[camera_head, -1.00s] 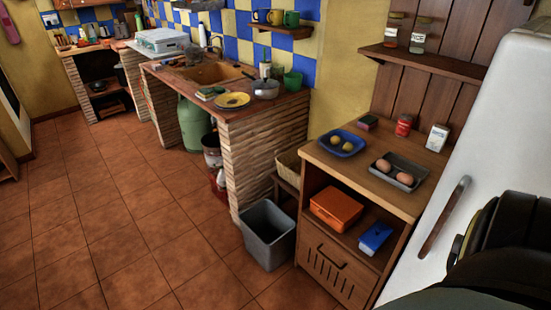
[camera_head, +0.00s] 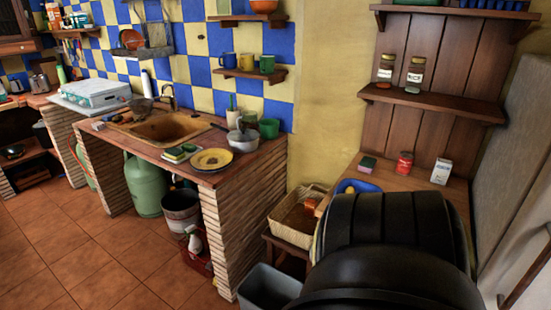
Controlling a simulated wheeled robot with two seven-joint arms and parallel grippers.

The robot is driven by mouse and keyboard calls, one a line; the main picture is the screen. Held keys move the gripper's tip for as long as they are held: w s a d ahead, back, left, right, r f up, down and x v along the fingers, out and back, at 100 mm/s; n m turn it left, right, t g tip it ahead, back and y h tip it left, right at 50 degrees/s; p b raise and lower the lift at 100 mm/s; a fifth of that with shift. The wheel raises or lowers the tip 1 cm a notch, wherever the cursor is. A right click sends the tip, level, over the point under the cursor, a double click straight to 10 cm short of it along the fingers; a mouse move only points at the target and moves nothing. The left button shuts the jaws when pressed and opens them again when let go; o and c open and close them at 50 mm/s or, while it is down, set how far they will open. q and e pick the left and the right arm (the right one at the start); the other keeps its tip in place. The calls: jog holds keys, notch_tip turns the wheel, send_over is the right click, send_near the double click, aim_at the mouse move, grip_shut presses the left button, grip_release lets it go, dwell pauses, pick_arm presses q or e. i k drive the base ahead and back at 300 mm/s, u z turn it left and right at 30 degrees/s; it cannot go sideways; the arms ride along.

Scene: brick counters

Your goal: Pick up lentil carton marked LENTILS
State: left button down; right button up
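No label reading LENTILS can be made out. A small white carton (camera_head: 441,171) stands upright at the back right of the wooden cabinet top (camera_head: 457,190); its print is too small to read. A red can (camera_head: 404,164) stands to its left, and a dark small block with a green top (camera_head: 367,164) lies further left. A large black part of my own arm covers most of the cabinet top and the front of the cabinet. Neither of my grippers is in view.
Two jars, one marked RICE (camera_head: 415,75), stand on a wall shelf (camera_head: 430,101) above the cabinet. A blue plate (camera_head: 357,187) is partly hidden. A wicker basket (camera_head: 295,218) and grey bin (camera_head: 268,290) stand left of the cabinet. The brick sink counter (camera_head: 245,205) is further left.

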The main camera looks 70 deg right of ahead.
aim_at(311, 205)
jog(key=z, duration=0.35)
jog(key=i, duration=1.65)
jog(key=z, duration=1.85)
jog(key=i, duration=0.7)
jog(key=z, duration=0.7)
